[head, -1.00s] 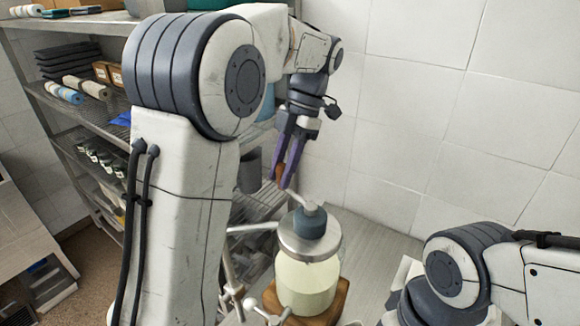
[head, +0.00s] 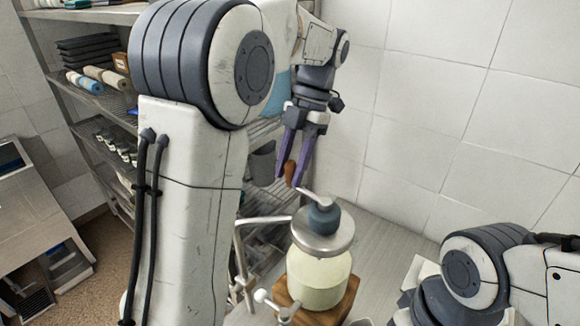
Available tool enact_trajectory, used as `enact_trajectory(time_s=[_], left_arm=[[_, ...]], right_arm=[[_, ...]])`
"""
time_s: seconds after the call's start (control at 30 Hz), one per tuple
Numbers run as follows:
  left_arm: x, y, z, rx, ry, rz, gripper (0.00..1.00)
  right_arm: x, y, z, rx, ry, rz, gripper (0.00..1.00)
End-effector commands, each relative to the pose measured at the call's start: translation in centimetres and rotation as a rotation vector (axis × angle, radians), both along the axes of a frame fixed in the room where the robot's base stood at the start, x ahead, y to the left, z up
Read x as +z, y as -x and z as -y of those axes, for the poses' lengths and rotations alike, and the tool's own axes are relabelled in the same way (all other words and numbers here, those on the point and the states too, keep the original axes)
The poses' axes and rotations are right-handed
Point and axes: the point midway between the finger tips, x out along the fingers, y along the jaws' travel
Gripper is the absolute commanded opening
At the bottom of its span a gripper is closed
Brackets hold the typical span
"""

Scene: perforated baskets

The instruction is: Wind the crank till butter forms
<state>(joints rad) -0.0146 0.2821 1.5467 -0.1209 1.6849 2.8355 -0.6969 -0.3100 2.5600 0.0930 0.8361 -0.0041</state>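The butter churn is a glass jar (head: 318,280) of pale cream-yellow liquid under a metal lid (head: 323,244) with a dark gear housing (head: 324,217). It stands upright on a wooden base (head: 346,299). A short metal crank arm (head: 314,197) reaches from the top toward the left and back. A brown crank knob (head: 289,169) shows at its end. My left gripper (head: 291,179), with purple fingers, is over the crank end and appears shut on the knob, one finger on each side. My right arm is at the lower right; its gripper is out of view.
A sink tap (head: 249,225) stands just left of the churn, with a valve handle (head: 286,306) in front. Wire shelves (head: 103,104) with trays and rolls fill the left. A tiled wall (head: 430,110) closes the back. The counter (head: 392,246) right of the churn is clear.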

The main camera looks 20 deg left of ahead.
Motion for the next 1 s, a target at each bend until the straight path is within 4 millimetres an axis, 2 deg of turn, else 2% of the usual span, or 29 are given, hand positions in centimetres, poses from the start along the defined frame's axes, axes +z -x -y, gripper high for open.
enact_trajectory(time_s=[0.47,0.93,1.0], left_arm=[[0.5,-0.3,0.1,-0.001,0.002,-0.001,0.61],[7.2,-2.9,1.0,-0.002,0.001,0.001,0.61],[8.6,-3.2,1.1,-0.002,0.000,-0.002,0.61]], right_arm=[[-0.1,0.0,0.0,0.000,0.000,0.000,0.50],[-0.1,0.0,0.0,0.000,0.000,0.000,0.50],[1.2,0.0,0.0,0.001,0.001,-0.001,0.50]])
